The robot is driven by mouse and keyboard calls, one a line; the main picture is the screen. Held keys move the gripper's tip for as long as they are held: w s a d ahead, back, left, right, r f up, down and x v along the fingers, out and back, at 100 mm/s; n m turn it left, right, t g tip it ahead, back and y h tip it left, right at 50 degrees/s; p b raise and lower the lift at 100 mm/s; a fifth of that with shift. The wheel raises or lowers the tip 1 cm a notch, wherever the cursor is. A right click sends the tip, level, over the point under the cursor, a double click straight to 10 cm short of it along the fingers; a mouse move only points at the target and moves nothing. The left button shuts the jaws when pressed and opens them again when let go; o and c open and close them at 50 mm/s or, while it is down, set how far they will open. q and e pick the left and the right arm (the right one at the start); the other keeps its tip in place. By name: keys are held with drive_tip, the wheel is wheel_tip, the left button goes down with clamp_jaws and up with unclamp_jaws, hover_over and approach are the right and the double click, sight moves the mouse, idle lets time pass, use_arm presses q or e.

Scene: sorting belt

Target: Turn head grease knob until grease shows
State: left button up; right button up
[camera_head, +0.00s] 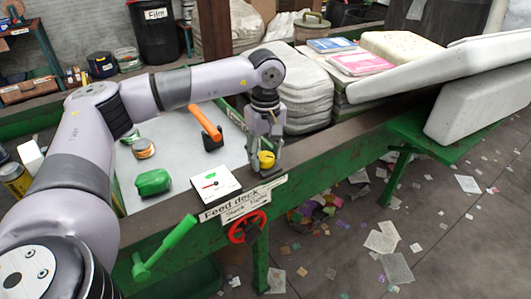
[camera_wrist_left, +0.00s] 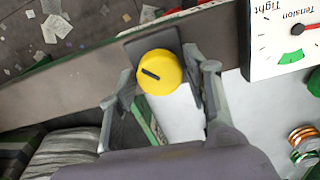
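The yellow grease knob (camera_head: 266,160) sits on a dark plate at the edge of the green belt frame. In the left wrist view the knob (camera_wrist_left: 160,73) is round, with a dark pointer line slanting across its face. My left gripper (camera_head: 265,145) points down over the knob. In the left wrist view the fingers of my left gripper (camera_wrist_left: 166,88) stand on both sides of the knob, spread wider than it, with a gap visible. The grease outlet cannot be made out. My right gripper is not in view.
A white tension gauge (camera_head: 214,187) stands beside the knob, above the "Feed deck" sign (camera_head: 228,205). A red handwheel (camera_head: 247,227) and a green lever (camera_head: 165,246) are on the frame's front. An orange-handled tool (camera_head: 205,122) and a green lump (camera_head: 153,183) lie on the deck.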

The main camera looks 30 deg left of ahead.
use_arm(q)
drive_tip(key=c, duration=0.8)
drive_tip(key=shift+f+m, duration=0.1)
drive_tip(key=shift+m, duration=0.2)
drive_tip(key=shift+m+b, duration=0.5)
drive_tip(key=shift+m, duration=0.5)
drive_tip(key=shift+m+b, duration=0.5)
drive_tip(key=shift+m, duration=1.7)
drive_tip(key=o, duration=1.2)
